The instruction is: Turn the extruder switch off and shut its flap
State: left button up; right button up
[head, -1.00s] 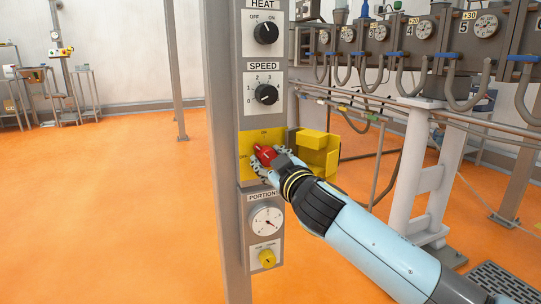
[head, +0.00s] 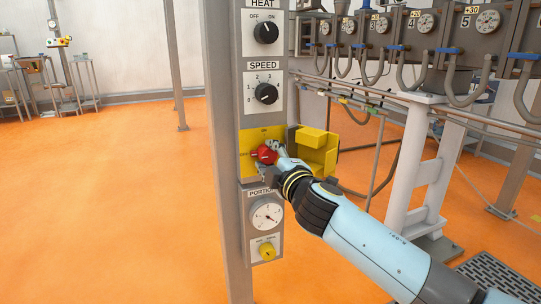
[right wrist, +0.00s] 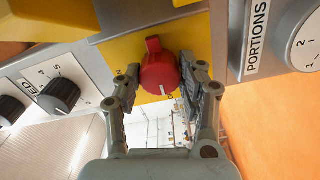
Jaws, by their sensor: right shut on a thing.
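The red extruder switch (head: 265,154) is a round knob with a tab, on a yellow plate (head: 250,138) on the grey control panel. In the right wrist view the knob (right wrist: 160,74) has a white mark facing the bottom of the picture, which is the plate's left side in the head view. My right gripper (head: 268,161) has its fingers on both sides of the knob and is shut on it; its fingers also show in the wrist view (right wrist: 162,88). The yellow flap (head: 318,155) stands open to the right of the plate. My left gripper is out of view.
Heat (head: 265,32) and speed (head: 265,94) knobs sit above the switch. A portions dial (head: 266,215) and a small yellow knob (head: 267,252) are below. Pipes and a white stand (head: 405,175) are on the right.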

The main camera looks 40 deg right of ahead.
jog(key=shift+f+n, duration=0.1)
jog(key=shift+n, duration=0.2)
dwell(0.4)
jog(key=o, duration=1.2)
jog(key=shift+s, duration=0.15)
jog(key=v, duration=1.1)
jog(key=shift+s+a, duration=0.1)
jog(key=shift+s, duration=0.25)
